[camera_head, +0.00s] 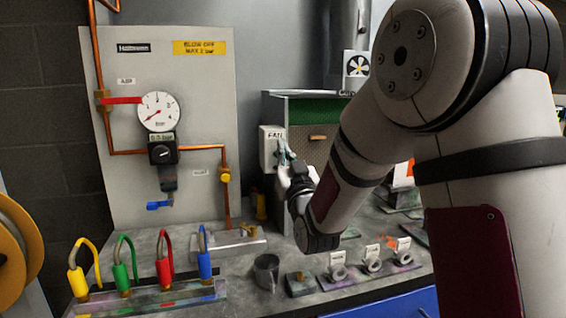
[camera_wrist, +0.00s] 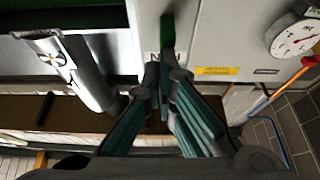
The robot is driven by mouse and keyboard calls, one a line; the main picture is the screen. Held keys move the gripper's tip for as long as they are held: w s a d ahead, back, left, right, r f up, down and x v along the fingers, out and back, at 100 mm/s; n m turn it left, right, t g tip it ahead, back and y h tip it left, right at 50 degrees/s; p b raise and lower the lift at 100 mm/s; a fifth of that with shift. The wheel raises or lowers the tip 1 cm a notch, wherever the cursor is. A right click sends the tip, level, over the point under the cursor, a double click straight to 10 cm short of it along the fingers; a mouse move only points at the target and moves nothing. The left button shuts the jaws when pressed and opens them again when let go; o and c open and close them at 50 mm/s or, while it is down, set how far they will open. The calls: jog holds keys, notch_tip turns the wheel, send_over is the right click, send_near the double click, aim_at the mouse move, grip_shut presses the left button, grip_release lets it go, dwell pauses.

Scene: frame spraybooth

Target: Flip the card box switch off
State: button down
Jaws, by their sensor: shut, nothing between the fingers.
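A pale switch box marked FAN (camera_head: 270,147) is mounted at the left side of the booth cabinet. My gripper (camera_head: 285,152) is at the right side of this box, with its teal fingertips at or very near its front. In the wrist view my gripper (camera_wrist: 164,72) is shut and empty, its tips over the pale box face. Part of the label (camera_wrist: 153,57) shows beside the tips. A dark green upright piece (camera_wrist: 167,32) shows just beyond them; I cannot tell whether it is the switch lever. The switch position and any contact are hidden by the fingers.
The booth cabinet (camera_head: 310,112) has a green top and a brown front. A gauge panel (camera_head: 205,80) stands to the left.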

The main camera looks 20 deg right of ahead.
jog(key=shift+f+t+b, duration=0.5)
jog(key=shift+t+b, duration=0.2)
jog(key=shift+b, duration=1.6)
jog(key=shift+s+b, duration=0.1)
jog(key=shift+b, duration=0.55)
